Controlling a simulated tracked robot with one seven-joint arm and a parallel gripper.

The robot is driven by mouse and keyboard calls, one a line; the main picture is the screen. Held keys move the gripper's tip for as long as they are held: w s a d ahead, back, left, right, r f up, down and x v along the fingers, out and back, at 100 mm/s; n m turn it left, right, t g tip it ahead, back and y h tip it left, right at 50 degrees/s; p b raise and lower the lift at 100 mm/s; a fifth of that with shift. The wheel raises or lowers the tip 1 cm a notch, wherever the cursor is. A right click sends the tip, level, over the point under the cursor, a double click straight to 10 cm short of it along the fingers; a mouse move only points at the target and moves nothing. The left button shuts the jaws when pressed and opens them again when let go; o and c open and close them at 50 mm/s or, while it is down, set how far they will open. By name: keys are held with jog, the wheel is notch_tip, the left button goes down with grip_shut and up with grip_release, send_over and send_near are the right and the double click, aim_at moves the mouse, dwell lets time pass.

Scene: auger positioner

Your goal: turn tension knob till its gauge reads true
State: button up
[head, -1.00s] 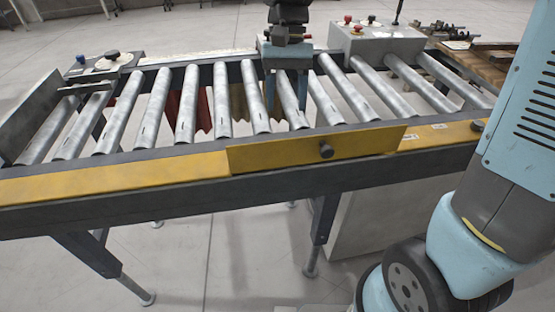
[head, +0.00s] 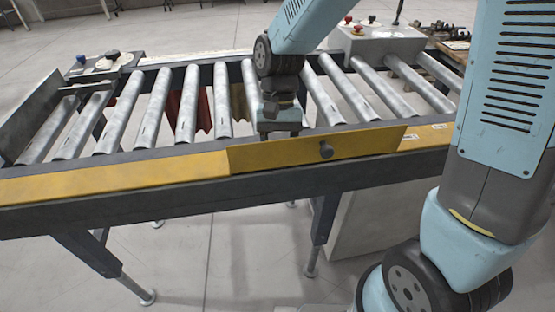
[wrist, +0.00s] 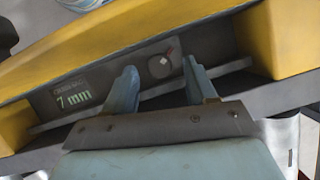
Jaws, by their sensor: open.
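The tension knob (wrist: 161,66) is a grey round knob in a dark recess of the yellow housing in the wrist view. A small red mark sits at its upper right. The gauge (wrist: 73,98) to its left reads "7 mm" in green; the small label above it is too blurred to read. My gripper (wrist: 160,74) is open, with one finger on each side of the knob in the picture. I cannot tell whether the fingers touch it. In the head view my gripper's body is just behind the yellow panel (head: 290,155), and its fingertips are hidden.
The roller conveyor (head: 160,110) runs across the head view. A control box (head: 375,45) with red buttons stands at the back right, and another button unit (head: 105,65) stands at the left.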

jog(key=shift+x, duration=1)
jog(key=shift+c, duration=0.4)
jog(key=c, duration=0.9)
jog(key=shift+a, duration=0.15)
jog(key=shift+c, duration=0.3)
jog(key=n+h, duration=0.1)
jog(key=n, duration=0.2)
jog(key=shift+n+t, duration=0.3)
jog(key=shift+a+n+t+h, duration=0.1)
jog(key=shift+n+t+h, duration=0.4)
jog(key=shift+n, duration=1.3)
jog(key=shift+h, duration=0.3)
